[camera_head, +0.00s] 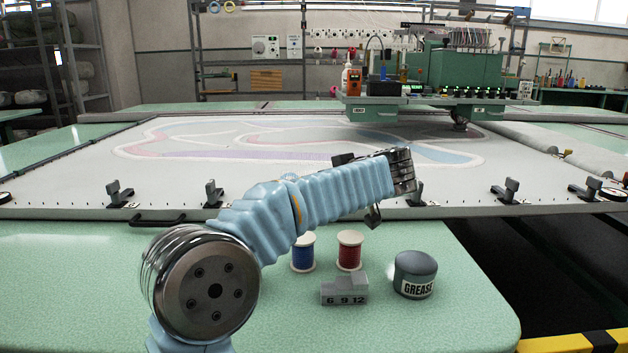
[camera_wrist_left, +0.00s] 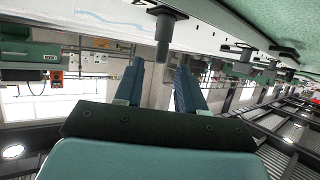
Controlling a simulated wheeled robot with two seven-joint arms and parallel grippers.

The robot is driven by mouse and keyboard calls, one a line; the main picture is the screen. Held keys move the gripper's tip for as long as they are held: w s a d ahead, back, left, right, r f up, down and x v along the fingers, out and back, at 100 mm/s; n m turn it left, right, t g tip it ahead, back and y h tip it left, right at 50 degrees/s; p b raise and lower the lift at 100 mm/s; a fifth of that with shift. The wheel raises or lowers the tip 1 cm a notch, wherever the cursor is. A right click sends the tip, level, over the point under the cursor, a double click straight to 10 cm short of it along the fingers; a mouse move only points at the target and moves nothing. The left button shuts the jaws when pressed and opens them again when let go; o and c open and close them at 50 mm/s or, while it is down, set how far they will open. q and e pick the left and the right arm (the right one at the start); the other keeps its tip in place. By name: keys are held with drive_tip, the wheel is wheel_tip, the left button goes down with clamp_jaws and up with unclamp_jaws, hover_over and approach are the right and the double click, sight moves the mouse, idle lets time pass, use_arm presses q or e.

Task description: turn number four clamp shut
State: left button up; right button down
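Several black clamps stand along the front edge of the white cloth frame (camera_head: 75,205) in the head view, among them a left one (camera_head: 119,192), a second (camera_head: 213,194), and two at the right (camera_head: 507,191) (camera_head: 586,189). Another clamp (camera_head: 416,199) shows partly beside my left wrist, which hides much of it. I can read no clamp numbers. My right gripper is not in view.
On the green table (camera_head: 90,290) stand a blue spool (camera_head: 303,253), a red spool (camera_head: 349,252), a grey numbered block (camera_head: 344,291) and a grease tin (camera_head: 415,275). A green tufting machine (camera_head: 450,75) stands over the cloth at the back. The table's left part is clear.

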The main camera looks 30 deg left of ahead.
use_arm(q)
drive_tip(key=x, duration=0.5)
drive_tip(key=shift+p, duration=0.3)
drive_tip(key=shift+f, duration=0.1)
clamp_jaws()
